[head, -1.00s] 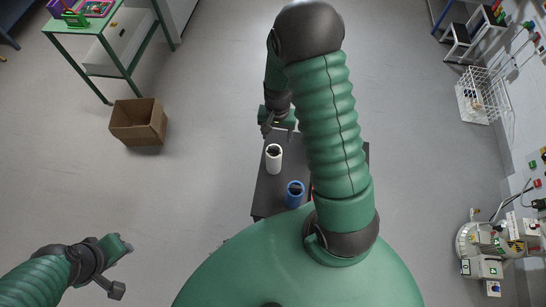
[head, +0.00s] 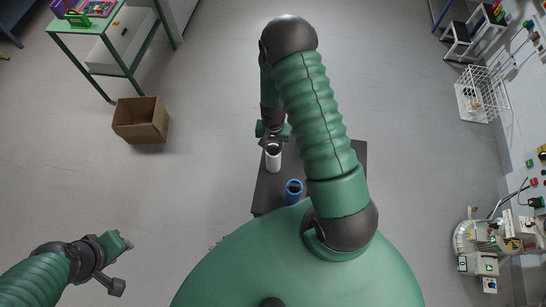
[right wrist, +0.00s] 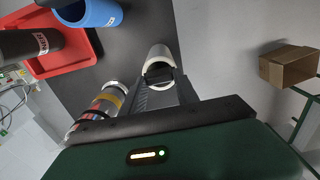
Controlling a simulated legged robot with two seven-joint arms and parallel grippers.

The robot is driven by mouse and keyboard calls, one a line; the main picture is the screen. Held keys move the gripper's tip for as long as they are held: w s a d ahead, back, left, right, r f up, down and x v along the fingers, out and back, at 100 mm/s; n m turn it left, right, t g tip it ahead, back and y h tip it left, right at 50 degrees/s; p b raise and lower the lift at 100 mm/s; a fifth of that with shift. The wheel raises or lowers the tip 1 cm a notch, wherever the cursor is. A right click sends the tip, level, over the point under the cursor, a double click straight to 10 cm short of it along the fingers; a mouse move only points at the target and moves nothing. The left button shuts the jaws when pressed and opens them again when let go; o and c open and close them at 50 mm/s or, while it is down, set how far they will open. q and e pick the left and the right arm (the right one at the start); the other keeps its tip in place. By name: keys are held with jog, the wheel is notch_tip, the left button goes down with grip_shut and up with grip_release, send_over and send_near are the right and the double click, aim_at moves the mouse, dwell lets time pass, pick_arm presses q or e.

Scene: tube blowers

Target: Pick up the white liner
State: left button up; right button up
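The white liner (head: 273,160) stands on the dark table in the head view, in front of my right gripper. It also shows in the right wrist view (right wrist: 159,54), with its dark opening facing the fingers. My right gripper (head: 273,136) is over the liner's top end, overlapping it in the head view. In the right wrist view its fingers (right wrist: 161,88) look parted around the liner's near end; whether they touch it I cannot tell. My left gripper (head: 121,264) is open and empty at the lower left, far from the table.
A blue tube (head: 293,188) stands near the liner on the dark table (head: 264,192). A cardboard box (head: 141,121) is on the floor at left.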

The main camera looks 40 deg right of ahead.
jog(key=shift+d, duration=0.15)
grip_shut()
